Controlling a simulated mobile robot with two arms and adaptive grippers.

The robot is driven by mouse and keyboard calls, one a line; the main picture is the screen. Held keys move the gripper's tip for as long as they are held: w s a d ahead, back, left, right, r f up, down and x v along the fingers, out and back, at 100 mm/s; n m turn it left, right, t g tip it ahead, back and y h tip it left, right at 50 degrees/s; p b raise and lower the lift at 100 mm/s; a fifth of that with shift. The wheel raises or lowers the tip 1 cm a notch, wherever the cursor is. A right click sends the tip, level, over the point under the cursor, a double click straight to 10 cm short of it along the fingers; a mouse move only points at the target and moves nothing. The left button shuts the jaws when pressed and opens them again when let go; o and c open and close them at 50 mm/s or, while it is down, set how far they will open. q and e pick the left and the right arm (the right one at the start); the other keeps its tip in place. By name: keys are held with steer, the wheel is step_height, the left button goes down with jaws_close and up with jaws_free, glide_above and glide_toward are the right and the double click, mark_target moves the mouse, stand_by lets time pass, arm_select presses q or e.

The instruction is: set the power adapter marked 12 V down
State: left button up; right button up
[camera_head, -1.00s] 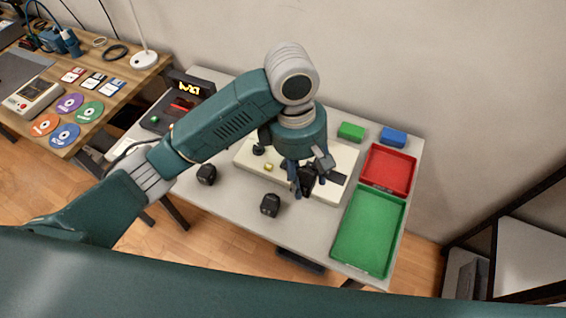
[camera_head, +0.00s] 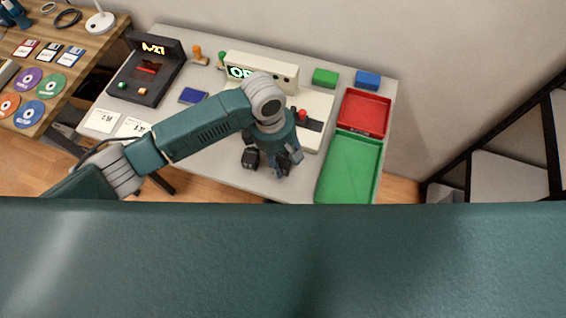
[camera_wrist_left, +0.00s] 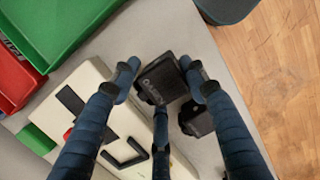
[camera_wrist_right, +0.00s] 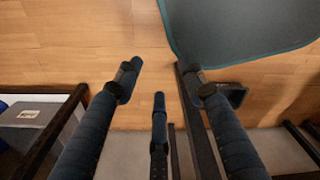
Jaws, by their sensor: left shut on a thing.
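My left gripper (camera_head: 276,168) is over the front part of the grey table, in front of the cream tester (camera_head: 318,128). In the left wrist view its fingers (camera_wrist_left: 160,70) are shut on a black power adapter (camera_wrist_left: 163,82). Pale lettering shows on the adapter, too small to read surely. A second black adapter (camera_wrist_left: 197,120) is close beside it in that view; in the head view a black adapter (camera_head: 251,158) shows just left of the gripper. I cannot tell whether the held adapter touches the table. My right gripper (camera_wrist_right: 160,75) is open and empty above the floor.
A green tray (camera_head: 348,170) and a red tray (camera_head: 364,111) stand at the right, both empty. Green (camera_head: 325,78) and blue (camera_head: 368,80) blocks are at the back. A dark console (camera_head: 146,72) stands at the left. The table's front edge is near the gripper.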

mark_target(283, 166)
arm_select(q)
step_height(283, 166, down, 3)
steer(key=shift+f, duration=0.1)
arm_select(e)
steer(key=shift+s, duration=0.1)
arm_select(q)
steer(key=shift+f, duration=0.1)
arm_select(e)
steer(key=shift+a+r, duration=0.1)
steer(key=shift+a, duration=0.1)
arm_select(q)
steer(key=o, duration=1.3)
arm_select(e)
steer(key=shift+a, duration=0.3)
arm_select(q)
steer(key=r, duration=0.4)
steer(key=a+r, duration=0.1)
steer(key=r, duration=0.7)
steer(key=shift+w+a, duration=0.3)
steer(key=shift+a, duration=0.05)
arm_select(e)
steer(key=shift+d+f, duration=0.35)
